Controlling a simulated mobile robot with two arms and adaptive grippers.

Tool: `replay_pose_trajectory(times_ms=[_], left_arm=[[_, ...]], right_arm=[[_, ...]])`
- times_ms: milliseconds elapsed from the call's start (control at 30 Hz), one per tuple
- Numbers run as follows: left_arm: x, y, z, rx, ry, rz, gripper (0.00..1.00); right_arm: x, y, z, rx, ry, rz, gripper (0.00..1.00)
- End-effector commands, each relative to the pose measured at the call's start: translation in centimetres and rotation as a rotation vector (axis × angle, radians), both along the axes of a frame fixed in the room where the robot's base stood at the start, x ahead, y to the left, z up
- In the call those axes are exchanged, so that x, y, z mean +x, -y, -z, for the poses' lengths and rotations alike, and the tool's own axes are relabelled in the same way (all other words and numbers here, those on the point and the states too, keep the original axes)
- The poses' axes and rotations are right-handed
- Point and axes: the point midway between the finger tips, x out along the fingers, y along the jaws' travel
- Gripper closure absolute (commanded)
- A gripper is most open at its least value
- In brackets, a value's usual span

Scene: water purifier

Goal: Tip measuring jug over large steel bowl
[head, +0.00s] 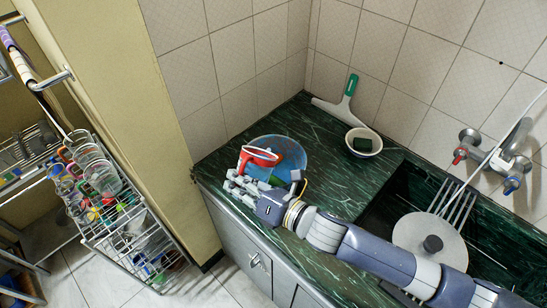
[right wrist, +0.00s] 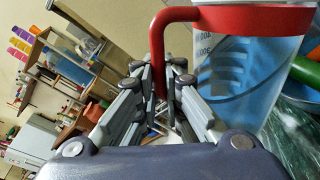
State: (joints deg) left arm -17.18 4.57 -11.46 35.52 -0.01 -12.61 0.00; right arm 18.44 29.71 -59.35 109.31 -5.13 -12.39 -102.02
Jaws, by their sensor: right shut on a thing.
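The measuring jug (head: 262,153) is clear with a red rim and handle and stands out at the left end of the counter in the head view. In the right wrist view the jug (right wrist: 240,75) shows measuring marks and a bluish look through its wall. My right gripper (head: 238,184) is shut on its red handle (right wrist: 158,50). A round, blue-looking bowl (head: 292,152) lies just behind and right of the jug, partly hidden by it. I cannot tell whether it is the large steel bowl, nor the jug's exact tilt. My left gripper is out of view.
A small bowl with a dark green sponge (head: 363,142) and a green-handled squeegee (head: 340,103) lie against the tiled wall. The sink holds a pan lid (head: 430,240), with taps (head: 495,160) above. A rack of cups (head: 100,178) stands left. The counter between bowl and sink is clear.

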Motion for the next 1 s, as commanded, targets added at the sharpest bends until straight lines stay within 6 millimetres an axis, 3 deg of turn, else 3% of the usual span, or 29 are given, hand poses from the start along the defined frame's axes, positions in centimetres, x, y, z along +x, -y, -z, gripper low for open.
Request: replay_pose_trajectory(times_ms=[1000], left_arm=[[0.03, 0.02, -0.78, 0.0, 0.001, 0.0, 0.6]], right_arm=[[0.7, 0.36, -0.69, 0.054, -0.093, -0.001, 1.0]])
